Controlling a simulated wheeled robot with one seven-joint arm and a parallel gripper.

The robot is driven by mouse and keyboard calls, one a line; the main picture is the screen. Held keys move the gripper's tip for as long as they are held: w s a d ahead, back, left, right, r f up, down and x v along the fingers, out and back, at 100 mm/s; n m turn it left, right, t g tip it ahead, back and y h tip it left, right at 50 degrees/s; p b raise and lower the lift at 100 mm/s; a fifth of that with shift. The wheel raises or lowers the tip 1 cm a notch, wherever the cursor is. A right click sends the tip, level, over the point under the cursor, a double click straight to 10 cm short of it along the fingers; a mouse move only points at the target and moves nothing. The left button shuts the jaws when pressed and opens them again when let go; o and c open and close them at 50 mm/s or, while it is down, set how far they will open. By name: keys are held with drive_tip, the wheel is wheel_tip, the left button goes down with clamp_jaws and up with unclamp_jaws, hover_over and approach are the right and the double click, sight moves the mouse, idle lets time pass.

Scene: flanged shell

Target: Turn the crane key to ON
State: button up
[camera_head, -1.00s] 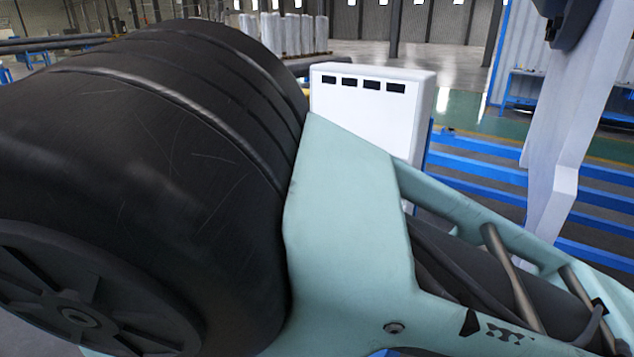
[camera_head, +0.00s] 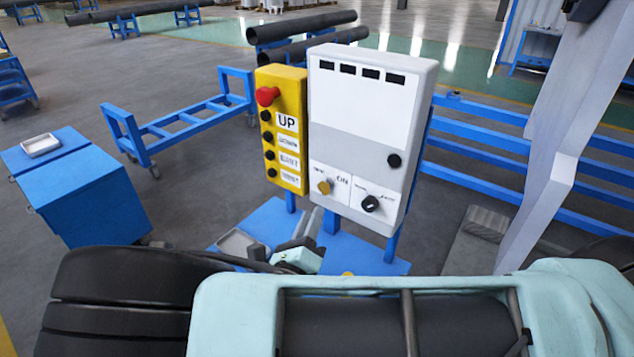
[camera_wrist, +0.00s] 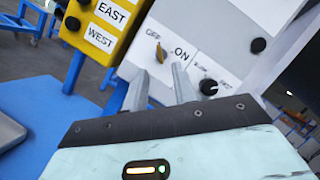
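The yellow crane key (camera_head: 324,187) sits on the lower left of a white and grey control box (camera_head: 363,105). In the wrist view the key (camera_wrist: 161,52) stands between an OFF label on its left and an ON label on its right. It looks roughly upright in that picture; its exact setting is hard to tell. My gripper (camera_wrist: 158,84) is open and empty, its two grey fingers apart and pointing at the panel. The key shows between and beyond the fingertips, with no contact visible. In the head view my arm partly hides the hand, below the box.
A black knob (camera_head: 370,203) is right of the key. A yellow button box (camera_head: 282,128) with a red button stands close on the left. A blue cabinet (camera_head: 80,190) and blue trolley (camera_head: 185,122) are farther left. Blue rails (camera_head: 475,130) run behind on the right.

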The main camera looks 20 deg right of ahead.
sight(322, 192)
drive_tip(key=p+x, duration=0.2)
drive_tip(key=x, duration=0.5)
clamp_jaws()
